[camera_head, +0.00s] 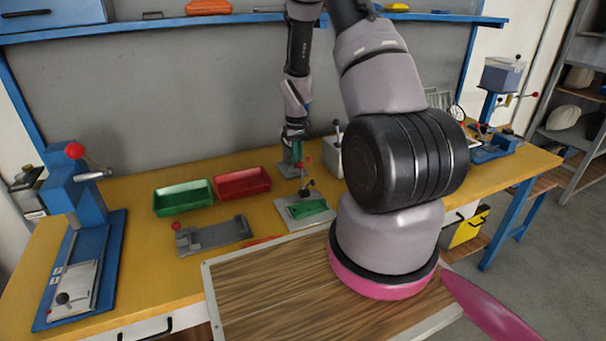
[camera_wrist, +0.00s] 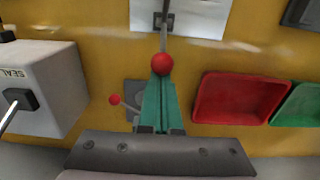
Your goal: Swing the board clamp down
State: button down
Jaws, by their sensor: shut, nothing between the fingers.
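The board clamp (camera_head: 305,185) stands on a pale metal fixture plate (camera_head: 287,215) that holds a green board (camera_head: 309,208). Its arm is raised, with a red knob on its end. In the wrist view the red knob (camera_wrist: 162,63) lies right at my fingertips, with the clamp's rod running back to the fixture plate (camera_wrist: 204,16). My gripper (camera_head: 297,163) is on the far side of the clamp. Its teal fingers are together in the wrist view (camera_wrist: 159,84), with nothing between them. I cannot tell whether they touch the knob.
A grey box marked SEAL (camera_wrist: 42,85) with a black lever stands beside the clamp. A smaller red knob (camera_wrist: 115,99) is close to my fingers. A red bin (camera_head: 243,182) and green bin (camera_head: 183,197) are to the left. A blue press (camera_head: 80,195) is farther left.

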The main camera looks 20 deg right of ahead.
aim_at(301, 163)
jog(key=shift+s+r, duration=0.1)
jog(key=shift+r, duration=0.05)
jog(key=shift+s+r, duration=0.25)
jog(key=shift+s, duration=0.35)
dwell(0.3)
jog(key=shift+s+r, duration=0.1)
jog(key=shift+s, duration=0.6)
jog(key=shift+s, duration=0.6)
jog(key=shift+w, duration=0.15)
